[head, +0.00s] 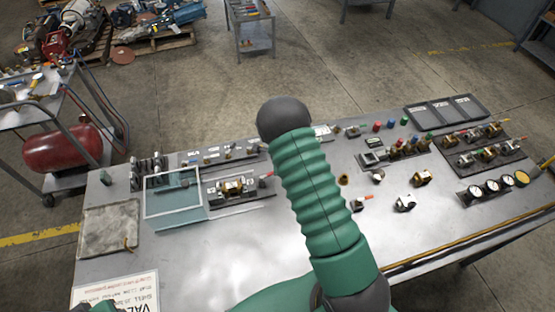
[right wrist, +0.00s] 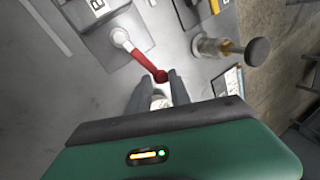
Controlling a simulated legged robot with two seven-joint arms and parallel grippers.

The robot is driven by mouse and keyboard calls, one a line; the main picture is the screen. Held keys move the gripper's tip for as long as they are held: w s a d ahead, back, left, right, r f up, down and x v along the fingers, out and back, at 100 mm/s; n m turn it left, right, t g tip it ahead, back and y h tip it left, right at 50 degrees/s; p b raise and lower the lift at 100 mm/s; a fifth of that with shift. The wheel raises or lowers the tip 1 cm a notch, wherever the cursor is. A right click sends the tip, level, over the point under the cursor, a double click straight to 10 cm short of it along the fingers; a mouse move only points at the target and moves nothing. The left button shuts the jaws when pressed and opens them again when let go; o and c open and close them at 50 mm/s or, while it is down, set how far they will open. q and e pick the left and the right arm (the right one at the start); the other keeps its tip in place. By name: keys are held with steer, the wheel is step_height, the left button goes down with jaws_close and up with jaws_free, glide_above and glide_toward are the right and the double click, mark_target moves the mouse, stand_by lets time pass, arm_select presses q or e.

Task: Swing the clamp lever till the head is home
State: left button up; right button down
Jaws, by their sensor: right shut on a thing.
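A red lever (right wrist: 138,55) shows in the right wrist view, running from a pale round pivot (right wrist: 120,37) on a grey plate down to a red knob. My right gripper (right wrist: 155,82) has its two dark fingers at the knob end, shut on the lever. The clamp head cannot be made out clearly there. In the head view, my green ribbed arm covers the middle of the bench, and the right gripper is hidden.
The grey bench (head: 215,255) carries several small fittings. A glass-topped box (head: 172,193) and a stone-like slab (head: 109,228) lie at left. A row of gauges (head: 493,187) and a dark tray (head: 447,112) are at right. A cylinder with a dark knob (right wrist: 232,48) stands near the gripper.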

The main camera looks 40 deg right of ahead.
steer(key=shift+s+a+r+m+g+h+p, duration=0.15)
steer(key=shift+s+a+m+p, duration=0.15)
steer(key=shift+m+p, duration=0.3)
steer(key=shift+s+a+f+m+g+h+p, duration=0.15)
steer(key=shift+s+m+p, duration=0.2)
steer(key=shift+m+p, duration=0.25)
steer(key=c, duration=1.3)
jaws_free()
steer(key=v, duration=1.6)
steer(key=shift+a+r, duration=0.2)
steer(key=shift+r, duration=0.15)
steer(key=shift+w+d, duration=0.1)
steer(key=shift+d, duration=0.05)
